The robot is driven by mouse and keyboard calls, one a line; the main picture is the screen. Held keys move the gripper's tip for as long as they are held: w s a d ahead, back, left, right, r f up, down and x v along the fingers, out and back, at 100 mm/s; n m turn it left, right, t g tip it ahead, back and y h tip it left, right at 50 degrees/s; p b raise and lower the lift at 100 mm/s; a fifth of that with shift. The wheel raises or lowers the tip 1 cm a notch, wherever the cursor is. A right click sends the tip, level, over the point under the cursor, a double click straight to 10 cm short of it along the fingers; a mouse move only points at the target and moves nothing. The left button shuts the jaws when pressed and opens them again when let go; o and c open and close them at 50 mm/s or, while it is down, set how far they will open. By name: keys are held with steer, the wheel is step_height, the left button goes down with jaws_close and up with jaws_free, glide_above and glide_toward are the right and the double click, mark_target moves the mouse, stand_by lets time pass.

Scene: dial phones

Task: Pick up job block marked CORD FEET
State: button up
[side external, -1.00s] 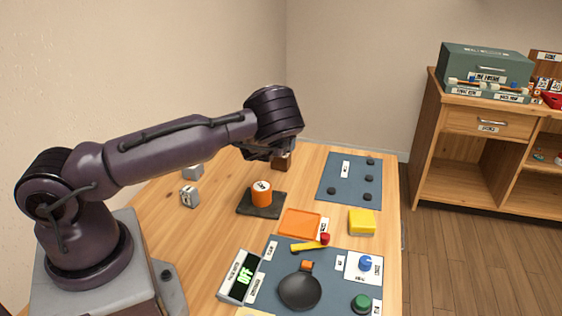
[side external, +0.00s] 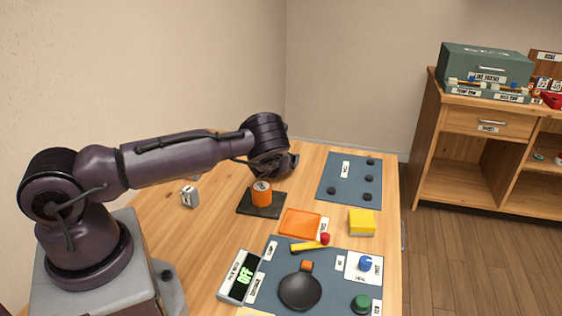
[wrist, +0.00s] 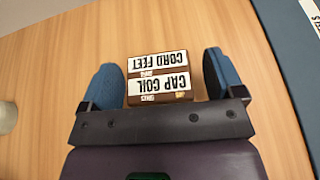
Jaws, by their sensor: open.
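A small brown block (wrist: 160,75) is in the middle of the wrist view, on the wood table. It bears two white labels, upside down in this view: CORD FEET on the part farther from the wrist and CAP COIL on the nearer part. I cannot tell if this is one block or two together. My gripper (wrist: 161,78) is open, with a blue finger on each side of the block and a gap showing on both sides. In the side view my gripper (side external: 284,168) is low over the back of the table and hides the block.
An orange cylinder (side external: 261,190) on a black pad (side external: 250,210) stands close in front of my gripper. A small grey block (side external: 189,197) is to the left. A blue mat (side external: 350,178) with black discs lies right. An orange sheet (side external: 300,223) and yellow block (side external: 361,222) are nearer.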

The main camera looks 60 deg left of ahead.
steer(key=c, duration=1)
steer(key=shift+r, duration=0.1)
